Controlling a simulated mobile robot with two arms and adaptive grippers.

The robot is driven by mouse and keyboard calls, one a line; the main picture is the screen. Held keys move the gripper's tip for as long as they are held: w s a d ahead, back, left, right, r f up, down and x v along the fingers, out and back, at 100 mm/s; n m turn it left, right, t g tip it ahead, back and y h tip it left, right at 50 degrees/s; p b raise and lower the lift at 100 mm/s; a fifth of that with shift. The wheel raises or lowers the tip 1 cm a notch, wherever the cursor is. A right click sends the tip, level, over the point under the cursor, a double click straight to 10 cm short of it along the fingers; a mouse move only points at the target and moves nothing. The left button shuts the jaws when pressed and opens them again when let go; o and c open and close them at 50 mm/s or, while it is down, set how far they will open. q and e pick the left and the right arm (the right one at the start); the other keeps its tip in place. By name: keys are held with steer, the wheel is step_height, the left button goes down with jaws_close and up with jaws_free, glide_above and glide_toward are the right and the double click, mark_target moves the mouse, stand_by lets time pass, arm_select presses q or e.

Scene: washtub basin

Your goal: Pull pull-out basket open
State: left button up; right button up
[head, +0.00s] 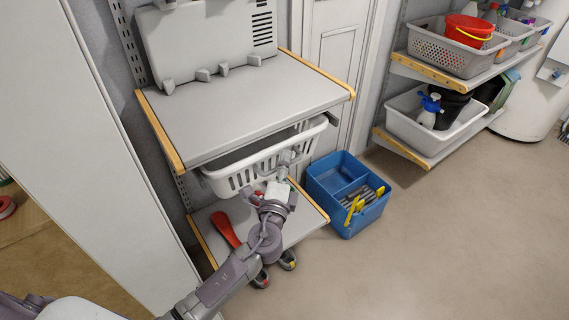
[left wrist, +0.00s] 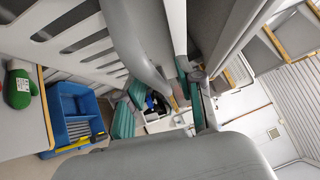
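The pull-out basket (head: 240,178) is white and slotted. It sits under the grey upper shelf, with its front side near the shelf's front edge. My left gripper (head: 283,168) is at the basket's front, right of its middle, with a finger up by the rim. In the left wrist view the slotted side of the basket (left wrist: 85,42) fills the upper left, and gripper parts (left wrist: 192,85) lie close by its rim. I cannot tell whether the fingers are closed on the rim. My right gripper is not in view.
A lower shelf (head: 305,222) with a red-handled item (head: 225,229) lies beneath the basket. A blue caddy (head: 336,212) stands on the floor to the right. Shelves with grey bins (head: 436,52) are further right. The floor (head: 430,240) in front is clear.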

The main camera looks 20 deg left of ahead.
arm_select(q)
jaws_close()
stand_by(0.4)
